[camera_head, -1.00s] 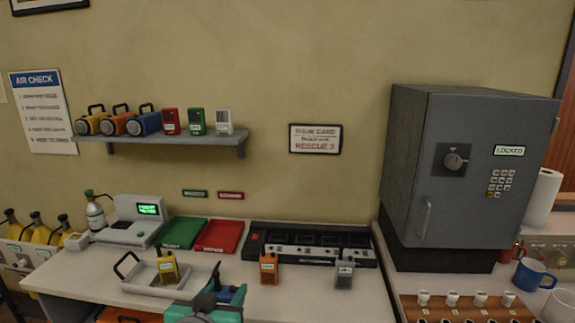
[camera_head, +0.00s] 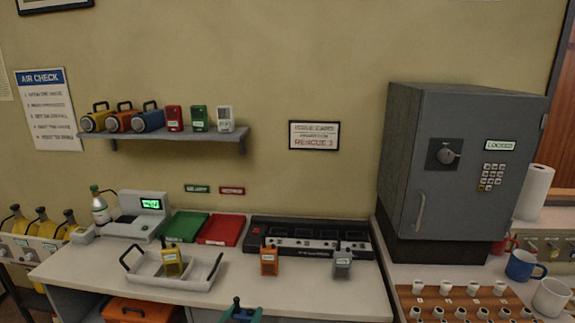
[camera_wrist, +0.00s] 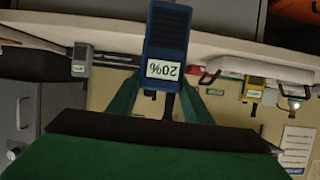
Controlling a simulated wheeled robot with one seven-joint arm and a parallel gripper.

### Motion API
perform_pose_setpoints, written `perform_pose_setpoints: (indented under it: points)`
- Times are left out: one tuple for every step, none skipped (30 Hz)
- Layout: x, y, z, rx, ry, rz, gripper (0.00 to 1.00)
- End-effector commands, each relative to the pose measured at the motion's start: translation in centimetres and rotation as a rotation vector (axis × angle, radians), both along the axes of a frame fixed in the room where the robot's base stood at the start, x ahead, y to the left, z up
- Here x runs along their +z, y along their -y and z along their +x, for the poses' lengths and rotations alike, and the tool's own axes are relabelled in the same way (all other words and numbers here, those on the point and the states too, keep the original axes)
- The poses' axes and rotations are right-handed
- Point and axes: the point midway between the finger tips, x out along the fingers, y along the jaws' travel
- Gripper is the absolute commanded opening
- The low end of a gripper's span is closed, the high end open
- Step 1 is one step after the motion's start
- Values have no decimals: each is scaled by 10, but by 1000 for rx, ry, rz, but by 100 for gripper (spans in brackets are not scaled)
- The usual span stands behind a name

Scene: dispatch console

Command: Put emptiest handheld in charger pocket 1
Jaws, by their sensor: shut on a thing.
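My gripper (camera_wrist: 160,105), with green fingers, is shut on a blue handheld (camera_wrist: 166,30) whose label reads 20%, upside down in the wrist view. In the head view only the top of the blue handheld (camera_head: 237,306) and a bit of the gripper show at the bottom edge, in front of the desk. The black charger (camera_head: 257,232) stands at the back of the desk; its pocket numbers are not readable. An orange handheld (camera_head: 269,262) and a grey handheld (camera_head: 342,264) stand in front of it. A yellow handheld (camera_head: 172,264) stands at the white tray (camera_head: 200,280). Their labels are too small to read.
Green (camera_head: 186,227) and red (camera_head: 221,230) trays lie left of the charger. A locked grey safe (camera_head: 430,205) stands to the right, with mugs (camera_head: 522,266) beside it. A wall shelf (camera_head: 180,135) holds several devices. The desk's front right is clear.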

Motion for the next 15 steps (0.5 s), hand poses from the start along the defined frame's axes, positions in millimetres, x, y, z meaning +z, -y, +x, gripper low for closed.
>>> perform_pose_setpoints:
  points:
    - [-27, 6, 1, 0, -10, -6, 10]
    - [-40, 8, 2, 1, -10, -6, 10]
    - [-58, 12, 2, 3, -11, -5, 10]
    - [-70, 15, 2, 6, -10, -5, 10]
    - [-84, 18, 2, 9, -10, -5, 10]
    - [-102, 22, 0, 13, -11, -4, 10]
    - [-116, 25, -2, 17, -12, -5, 10]
    - [-129, 29, -4, 21, -11, -4, 10]
    - [-146, 33, -7, 25, -10, -5, 10]
    - [-160, 37, -10, 30, -11, -5, 10]
    - [-174, 41, -14, 34, -12, -5, 10]
    - [-191, 46, -19, 41, -11, -4, 10]
    - [-204, 50, -24, 46, -11, -5, 10]
    - [-217, 54, -29, 51, -11, -5, 10]
    - [-235, 59, -36, 58, -12, -4, 10]
